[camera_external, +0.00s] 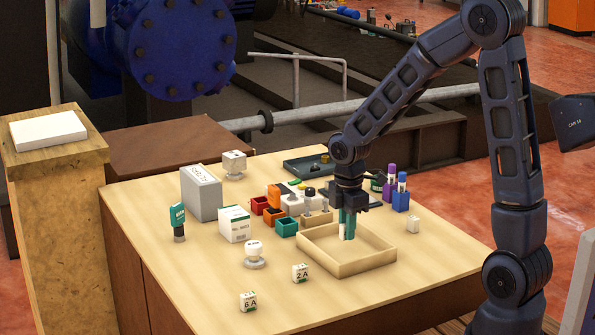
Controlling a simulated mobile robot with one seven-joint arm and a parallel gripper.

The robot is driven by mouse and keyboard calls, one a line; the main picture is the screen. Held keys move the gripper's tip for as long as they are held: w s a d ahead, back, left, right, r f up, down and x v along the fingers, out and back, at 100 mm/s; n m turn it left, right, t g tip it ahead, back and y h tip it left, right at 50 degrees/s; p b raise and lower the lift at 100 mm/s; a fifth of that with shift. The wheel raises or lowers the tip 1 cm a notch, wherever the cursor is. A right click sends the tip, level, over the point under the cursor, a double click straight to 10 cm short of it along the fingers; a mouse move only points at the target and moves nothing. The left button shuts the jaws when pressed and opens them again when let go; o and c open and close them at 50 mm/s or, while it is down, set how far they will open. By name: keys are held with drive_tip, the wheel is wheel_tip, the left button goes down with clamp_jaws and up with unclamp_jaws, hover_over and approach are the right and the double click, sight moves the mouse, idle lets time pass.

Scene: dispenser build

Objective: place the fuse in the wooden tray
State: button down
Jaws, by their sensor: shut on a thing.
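The wooden tray (368,268) is a shallow, light, square box near the middle-right of the table. My gripper (347,232) points straight down over the back part of the tray. It is shut on a slim white and teal piece, which I take to be the fuse (343,230). The fingers hide much of this piece. It looks upright, with its lower end near or inside the tray's opening; I cannot tell whether it touches the floor. The visible tray floor looks empty.
White cubes marked 2A (300,273) and 6A (248,301) lie in front. Small coloured bins (287,227) stand left of the tray, near a grey box (201,193) and a white carton (234,224). Blue and purple pieces (401,198) stand behind right. The front right table is clear.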

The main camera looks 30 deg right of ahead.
drive_tip(key=shift+f, duration=1.65)
drive_tip(key=shift+f, duration=0.15)
drive_tip(key=c, duration=1.3)
unclamp_jaws()
drive_tip(key=shift+c, duration=0.2)
wheel_tip(320, 180, up, 12)
drive_tip(key=shift+f, duration=0.1)
drive_tip(key=shift+s+d+r, duration=0.1)
drive_tip(key=shift+d+r, duration=0.1)
drive_tip(key=shift+r, duration=0.35)
drive_tip(key=s+d+r+m+t, duration=0.2)
drive_tip(key=s+d+r+m, duration=0.3)
drive_tip(key=s+d+m, duration=0.3)
drive_tip(key=s+d+r+m+t, duration=0.2)
drive_tip(key=s+d+r+m, duration=0.4)
drive_tip(key=s+d+m, duration=0.2)
drive_tip(key=s+m, duration=0.2)
drive_tip(key=s, duration=0.2)
drive_tip(key=shift+d+r+t, duration=0.2)
drive_tip(key=shift+d+t, duration=0.05)
drive_tip(key=shift+t, duration=0.05)
